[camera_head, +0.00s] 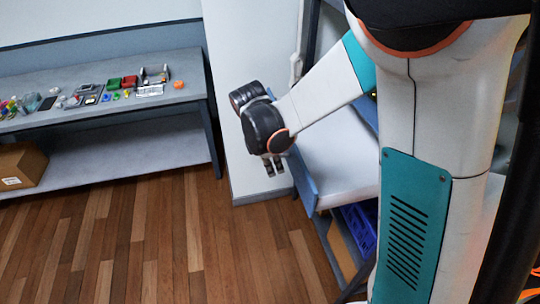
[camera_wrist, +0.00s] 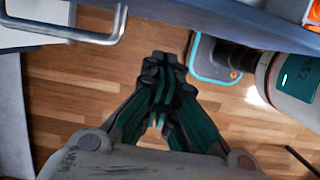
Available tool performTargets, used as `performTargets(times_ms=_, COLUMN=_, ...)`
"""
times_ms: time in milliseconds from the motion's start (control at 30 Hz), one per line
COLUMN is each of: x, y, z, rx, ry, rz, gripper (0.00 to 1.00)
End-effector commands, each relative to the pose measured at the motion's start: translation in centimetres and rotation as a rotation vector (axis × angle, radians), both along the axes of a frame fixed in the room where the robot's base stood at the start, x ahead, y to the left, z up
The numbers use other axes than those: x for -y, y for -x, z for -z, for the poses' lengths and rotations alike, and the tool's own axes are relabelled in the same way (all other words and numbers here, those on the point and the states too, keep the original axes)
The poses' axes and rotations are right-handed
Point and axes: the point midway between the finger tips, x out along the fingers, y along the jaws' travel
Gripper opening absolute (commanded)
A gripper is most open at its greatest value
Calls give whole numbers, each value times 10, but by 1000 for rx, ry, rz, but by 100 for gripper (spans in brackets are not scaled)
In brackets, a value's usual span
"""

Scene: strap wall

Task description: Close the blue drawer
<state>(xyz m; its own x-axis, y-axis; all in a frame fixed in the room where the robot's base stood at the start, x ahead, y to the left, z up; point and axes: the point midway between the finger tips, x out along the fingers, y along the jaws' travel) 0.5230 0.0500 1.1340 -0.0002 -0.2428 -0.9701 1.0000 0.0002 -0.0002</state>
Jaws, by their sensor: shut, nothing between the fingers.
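A blue panel (camera_head: 302,181), which looks like the front of the blue drawer, stands out from the unit at the right in the head view. A pale, flat surface (camera_head: 342,170) lies behind it, so the drawer appears open. My arm partly hides the unit. My gripper (camera_head: 273,166) points down just left of and above the blue panel, apparently apart from it. In the wrist view my gripper (camera_wrist: 162,62) is shut and empty over the wood floor. A metal bar handle (camera_wrist: 75,38) shows at the upper left; I cannot tell which front it belongs to.
A grey workbench (camera_head: 100,118) with small parts and tools stands at the left. A cardboard box (camera_head: 20,165) sits on its lower shelf. A white wall end (camera_head: 245,165) is behind my gripper. A blue crate (camera_head: 360,228) is low at the right. The wood floor (camera_head: 170,245) is clear.

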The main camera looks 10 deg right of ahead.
Motion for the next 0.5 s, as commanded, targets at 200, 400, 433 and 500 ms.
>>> performTargets(times_ms=200, x=26, y=1, z=13, rx=0, ry=0, rz=4, gripper=0)
performTargets(times_ms=400, x=41, y=0, z=12, rx=0, ry=0, rz=2, gripper=0)
performTargets(times_ms=433, x=42, y=0, z=13, rx=0, ry=0, rz=1, gripper=0)
performTargets(times_ms=500, x=43, y=0, z=13, rx=1, ry=0, rz=1, gripper=0)
